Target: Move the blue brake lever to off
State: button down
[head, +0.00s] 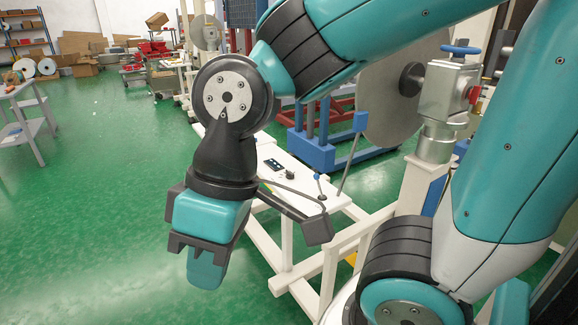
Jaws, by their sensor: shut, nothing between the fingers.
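A lever with a thin grey rod and a blue block-shaped handle (360,121) stands tilted to the right at the right part of a white panel (300,180), in the head view. I cannot tell from any label which one is the brake lever. My gripper (205,272) points downward at the lower left, in front of and left of the panel, apart from both levers. It is shut and empty; its fingertips are partly hidden by its own body.
The white frame (325,270) under the panel is close by my arm. A blue handwheel (460,49) tops a grey valve body (447,95) at the right. A large grey disc (390,90) stands behind the panel. The green floor (90,210) at the left is free.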

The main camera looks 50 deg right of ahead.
aim_at(316, 176)
jog(key=i, duration=3.3)
jog(key=z, duration=3.55)
